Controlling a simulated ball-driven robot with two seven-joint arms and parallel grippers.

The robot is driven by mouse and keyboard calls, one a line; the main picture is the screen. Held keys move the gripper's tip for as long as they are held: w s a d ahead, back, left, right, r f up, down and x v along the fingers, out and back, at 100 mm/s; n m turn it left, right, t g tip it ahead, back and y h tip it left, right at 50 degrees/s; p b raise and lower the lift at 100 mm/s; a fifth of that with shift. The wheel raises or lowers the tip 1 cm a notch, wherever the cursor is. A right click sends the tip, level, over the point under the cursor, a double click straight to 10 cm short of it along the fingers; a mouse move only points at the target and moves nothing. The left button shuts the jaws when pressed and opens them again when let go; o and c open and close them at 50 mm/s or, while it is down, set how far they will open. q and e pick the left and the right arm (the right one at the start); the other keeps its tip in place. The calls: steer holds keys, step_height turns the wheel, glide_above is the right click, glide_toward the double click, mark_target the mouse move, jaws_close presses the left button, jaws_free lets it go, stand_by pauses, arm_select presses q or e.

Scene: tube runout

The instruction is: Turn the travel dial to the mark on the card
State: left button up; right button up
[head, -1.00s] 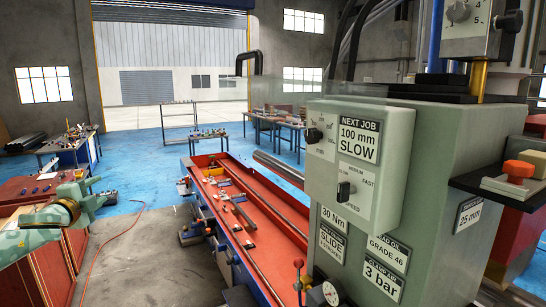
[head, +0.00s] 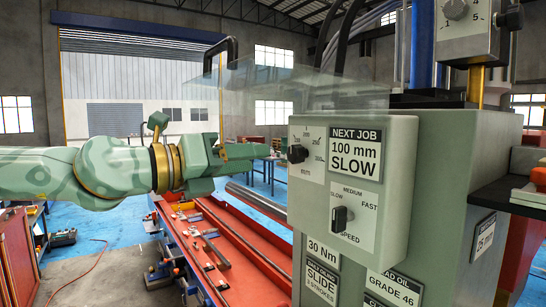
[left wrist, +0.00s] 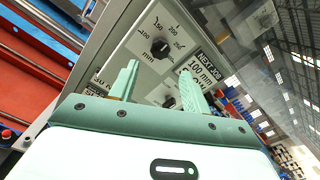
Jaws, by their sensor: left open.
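The travel dial (head: 298,153) is a black knob at the upper left of the pale green control box. In the left wrist view the same travel dial (left wrist: 160,47) has a mm scale around it, with 150, 200 and 250 legible; its pointer is too small to read. The card (head: 355,152) reads "NEXT JOB 100 mm SLOW"; the card (left wrist: 203,68) is partly behind a finger in the left wrist view. My left gripper (head: 247,152) is open and empty, left of the travel dial and apart from it. Its fingers (left wrist: 160,68) point toward the panel. My right gripper is out of view.
A black speed knob (head: 341,218) sits below the travel dial, on a plate marked SLOW, MEDIUM and FAST. A clear guard sheet (head: 300,88) stands above and behind the box. The red machine bed (head: 215,250) with loose tools runs below my left arm.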

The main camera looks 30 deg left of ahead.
mark_target(291, 155)
arm_select(q)
steer(key=shift+p+x, duration=0.55)
steer(key=shift+x, duration=3.3)
steer(key=c, duration=0.8)
